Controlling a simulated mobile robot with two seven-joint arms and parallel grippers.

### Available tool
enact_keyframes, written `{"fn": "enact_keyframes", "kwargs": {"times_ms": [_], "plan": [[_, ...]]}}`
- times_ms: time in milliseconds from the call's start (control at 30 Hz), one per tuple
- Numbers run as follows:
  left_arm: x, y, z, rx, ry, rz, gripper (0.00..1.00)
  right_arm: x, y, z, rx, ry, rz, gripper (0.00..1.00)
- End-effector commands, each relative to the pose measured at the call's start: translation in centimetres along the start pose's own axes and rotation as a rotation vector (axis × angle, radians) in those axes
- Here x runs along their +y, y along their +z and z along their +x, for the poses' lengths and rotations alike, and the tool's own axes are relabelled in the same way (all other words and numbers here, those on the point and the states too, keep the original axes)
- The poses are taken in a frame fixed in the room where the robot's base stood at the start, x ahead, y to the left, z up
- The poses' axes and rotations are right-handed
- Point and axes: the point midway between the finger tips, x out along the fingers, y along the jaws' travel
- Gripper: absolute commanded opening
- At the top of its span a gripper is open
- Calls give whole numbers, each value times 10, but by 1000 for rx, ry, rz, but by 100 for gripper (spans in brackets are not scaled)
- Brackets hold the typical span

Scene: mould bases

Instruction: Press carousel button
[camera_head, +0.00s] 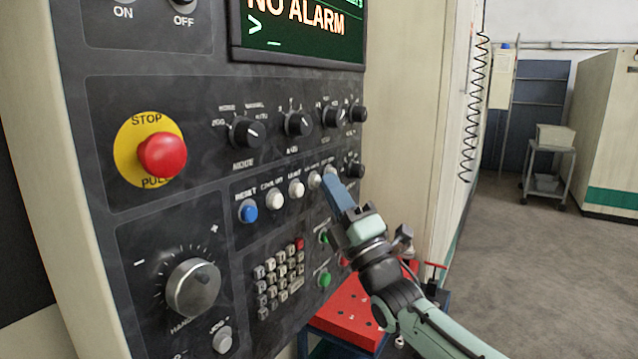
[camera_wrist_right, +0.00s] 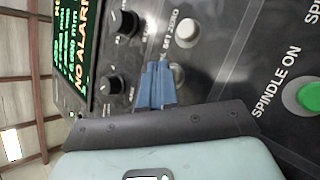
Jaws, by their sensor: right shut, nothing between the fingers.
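The control panel (camera_head: 220,140) shows a row of round buttons, among them a blue reset button (camera_head: 249,211) and several white ones (camera_head: 296,190). The carousel label cannot be read clearly. My right gripper (camera_head: 332,185) is shut and empty, its blue fingers pointing at the right end of this row. Its tips are at or very near the panel and partly cover the buttons there; I cannot tell whether they touch. In the right wrist view the shut fingers (camera_wrist_right: 156,82) lie beside a white button (camera_wrist_right: 187,30). My left gripper is not in view.
Black knobs (camera_head: 298,124) sit above the row. A red stop button (camera_head: 162,155) is at the left. A keypad (camera_head: 279,280) and a green button (camera_head: 324,280) are below. A red block (camera_head: 345,325) stands under my right arm. Open floor (camera_head: 540,270) lies to the right.

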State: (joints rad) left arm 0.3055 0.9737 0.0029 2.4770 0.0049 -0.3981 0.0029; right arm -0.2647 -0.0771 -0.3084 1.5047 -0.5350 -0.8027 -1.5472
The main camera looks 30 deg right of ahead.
Motion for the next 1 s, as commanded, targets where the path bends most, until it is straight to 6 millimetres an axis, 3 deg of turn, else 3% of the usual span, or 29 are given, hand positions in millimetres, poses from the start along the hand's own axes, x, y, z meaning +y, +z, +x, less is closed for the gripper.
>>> {"fn": "enact_keyframes", "kwargs": {"times_ms": [200,600,1000], "plan": [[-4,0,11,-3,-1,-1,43,4,5,-9,-1,0,1,0],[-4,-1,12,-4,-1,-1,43,7,8,-11,0,0,0,0],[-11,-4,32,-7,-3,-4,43,25,27,-39,-1,1,-1,0]]}}
